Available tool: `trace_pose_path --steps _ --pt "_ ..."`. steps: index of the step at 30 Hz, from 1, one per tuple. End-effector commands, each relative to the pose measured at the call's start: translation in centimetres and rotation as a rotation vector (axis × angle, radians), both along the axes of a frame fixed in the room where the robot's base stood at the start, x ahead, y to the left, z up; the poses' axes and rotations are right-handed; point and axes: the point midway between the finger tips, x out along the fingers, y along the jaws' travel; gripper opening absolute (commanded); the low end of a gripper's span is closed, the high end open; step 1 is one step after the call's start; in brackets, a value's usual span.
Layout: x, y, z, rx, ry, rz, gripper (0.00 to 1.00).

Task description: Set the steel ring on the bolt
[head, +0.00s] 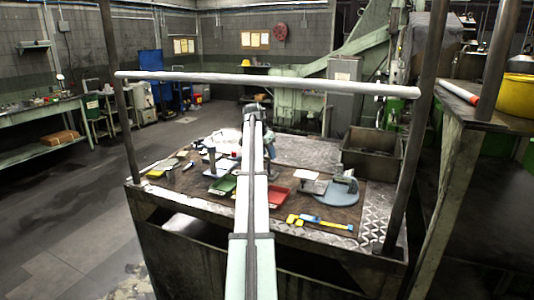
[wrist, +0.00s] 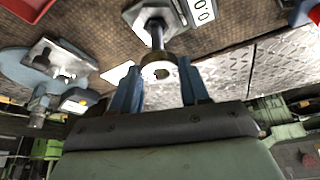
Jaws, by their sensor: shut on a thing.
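In the wrist view the steel ring (wrist: 149,74) is between the two blue fingers of my gripper (wrist: 161,77), which is shut on it. The dark bolt (wrist: 156,36) rises from a grey base plate (wrist: 136,14) just beyond the ring. The ring's hole overlaps the bolt's end in this view. I cannot tell whether the ring is around the bolt or only in line with it. In the head view my arm covers the middle of the table, and the gripper, ring and bolt cannot be made out.
A display (wrist: 201,10) stands beside the base plate. On the worktable (head: 300,152) are a green tray (head: 222,186), a red tray (head: 277,194), a blue-based device (head: 338,194), a yellow-and-blue tool (head: 318,222) and a metal bin (head: 370,158). A pale rail (head: 320,84) crosses above the table.

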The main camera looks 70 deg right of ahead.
Motion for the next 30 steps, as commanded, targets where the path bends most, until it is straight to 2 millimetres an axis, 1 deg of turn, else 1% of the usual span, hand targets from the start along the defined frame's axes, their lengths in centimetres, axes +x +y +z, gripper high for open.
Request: trace_pose_path --steps 30 --pt "0.0 -0.01 -0.57 -0.001 0.0 0.0 0.09"
